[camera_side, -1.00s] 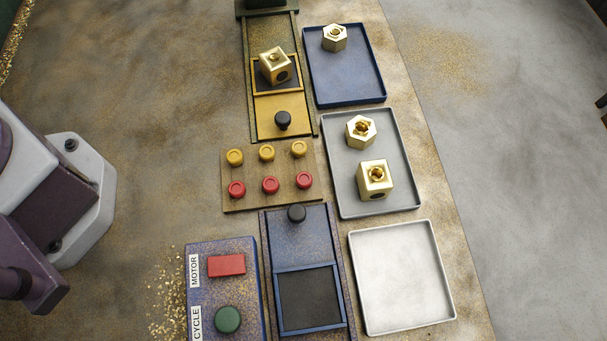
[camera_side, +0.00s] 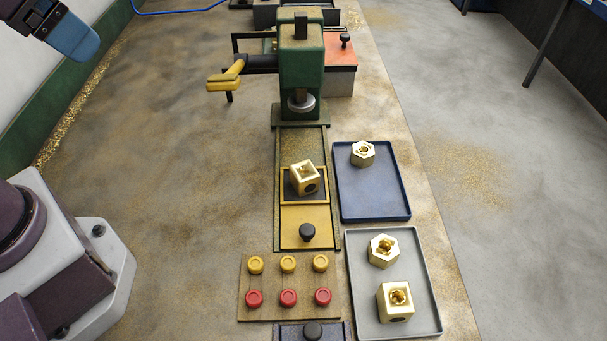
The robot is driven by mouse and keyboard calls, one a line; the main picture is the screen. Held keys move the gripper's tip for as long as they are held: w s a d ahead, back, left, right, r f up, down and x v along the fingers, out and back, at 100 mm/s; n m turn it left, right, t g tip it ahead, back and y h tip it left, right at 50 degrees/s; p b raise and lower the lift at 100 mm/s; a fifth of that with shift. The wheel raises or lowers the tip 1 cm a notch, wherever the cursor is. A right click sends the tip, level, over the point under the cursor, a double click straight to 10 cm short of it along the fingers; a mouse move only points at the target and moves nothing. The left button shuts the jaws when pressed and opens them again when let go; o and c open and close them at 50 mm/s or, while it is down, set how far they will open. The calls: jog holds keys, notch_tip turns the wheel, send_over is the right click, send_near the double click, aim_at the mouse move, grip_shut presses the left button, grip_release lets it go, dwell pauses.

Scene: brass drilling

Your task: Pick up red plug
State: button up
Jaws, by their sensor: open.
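Three red plugs stand in the front row of a brown board: a left one (camera_side: 254,298), a middle one (camera_side: 288,298) and a right one (camera_side: 322,297). Three yellow plugs (camera_side: 288,264) stand in the row behind them. What looks like part of my gripper (camera_side: 72,34), a blue finger on a dark body, shows at the top left, cut off by the frame edge. It is high and far from the red plugs, with nothing visible in it.
A green drill press (camera_side: 301,75) with a yellow handle stands behind a slide holding a brass cube (camera_side: 303,177). A blue tray (camera_side: 375,213) and a grey tray (camera_side: 427,285) hold brass parts on the right. The bench left of the board is clear.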

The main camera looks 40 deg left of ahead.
jog(key=shift+c, duration=0.4)
jog(key=c, duration=0.6)
jog(key=shift+c, duration=0.2)
